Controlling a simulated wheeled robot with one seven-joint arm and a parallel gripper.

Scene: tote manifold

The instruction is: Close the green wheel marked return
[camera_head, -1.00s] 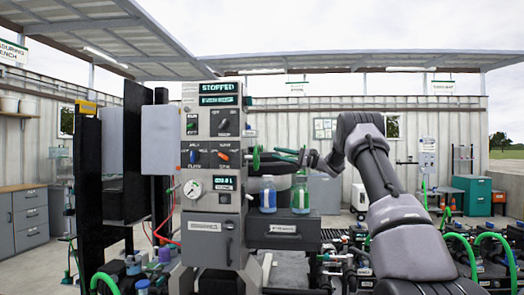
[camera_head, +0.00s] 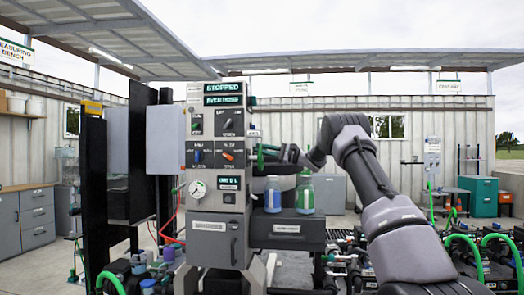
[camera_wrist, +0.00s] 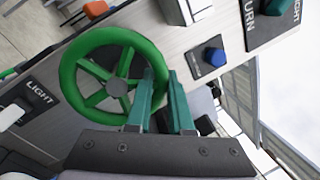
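The green wheel (camera_wrist: 70,70) shows whole in the wrist view, with spokes and a grey hub, mounted on a grey panel. A plate partly reading "URN" (camera_wrist: 249,18) is on the same panel. In the head view the wheel (camera_head: 261,157) is seen edge-on at the right side of the machine. My gripper (camera_wrist: 161,74) has its two teal fingers apart at the wheel's right rim, with the rim seeming to lie between the fingertips. The left finger overlaps the wheel in the picture. I cannot tell whether either finger touches it.
A blue knob (camera_wrist: 213,56) and an orange switch (camera_wrist: 95,8) are close to the wheel. Blue (camera_head: 272,195) and green (camera_head: 305,193) bottles stand on a grey box below my gripper. Green hoses and black fittings lie at lower right. A gauge (camera_head: 198,189) is on the machine's front.

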